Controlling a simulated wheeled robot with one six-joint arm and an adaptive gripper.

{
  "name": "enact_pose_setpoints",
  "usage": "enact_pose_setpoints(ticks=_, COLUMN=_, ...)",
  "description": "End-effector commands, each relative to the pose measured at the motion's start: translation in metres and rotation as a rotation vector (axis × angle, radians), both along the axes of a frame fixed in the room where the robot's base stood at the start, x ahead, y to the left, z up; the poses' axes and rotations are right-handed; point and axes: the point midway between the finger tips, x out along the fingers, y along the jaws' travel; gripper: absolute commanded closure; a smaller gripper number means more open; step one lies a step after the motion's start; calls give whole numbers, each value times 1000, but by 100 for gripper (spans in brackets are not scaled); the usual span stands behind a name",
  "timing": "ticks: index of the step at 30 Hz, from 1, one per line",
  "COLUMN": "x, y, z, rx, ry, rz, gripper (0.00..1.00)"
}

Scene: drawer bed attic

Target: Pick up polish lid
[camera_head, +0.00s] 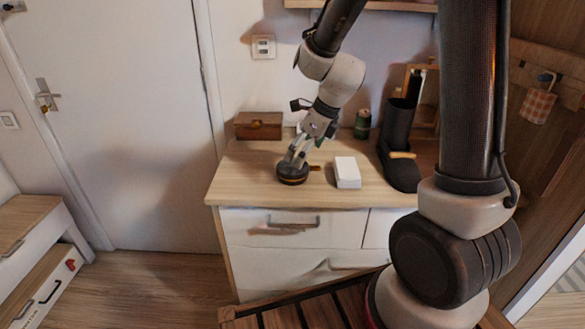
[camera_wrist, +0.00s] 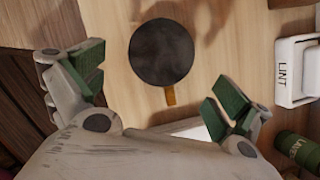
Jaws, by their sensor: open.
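The polish lid appears as a round, dark disc with a brownish rim (camera_head: 292,174), lying flat near the left end of the wooden counter. In the wrist view the dark disc (camera_wrist: 162,52) lies ahead of the fingers, with a short amber tab at its lower edge. I cannot tell whether a tin sits under it. My gripper (camera_head: 294,158) is just above the disc, partly hiding it in the head view. In the wrist view my gripper (camera_wrist: 158,88) has its green-padded fingers wide apart with nothing between the pads.
A white box (camera_head: 347,172) lies just right of the disc. A white item marked LINT (camera_wrist: 297,72) shows in the wrist view. The counter's front left (camera_head: 235,185) is clear.

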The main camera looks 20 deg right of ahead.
Motion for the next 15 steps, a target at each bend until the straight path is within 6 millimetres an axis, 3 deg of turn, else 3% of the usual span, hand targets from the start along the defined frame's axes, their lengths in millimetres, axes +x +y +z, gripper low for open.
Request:
enact_pose_setpoints(ticks=10, x=18, y=18, z=-44, rx=-1, ry=4, rz=3, gripper=0)
enact_pose_setpoints(ticks=15, x=22, y=21, z=-54, rx=-1, ry=1, rz=3, gripper=0)
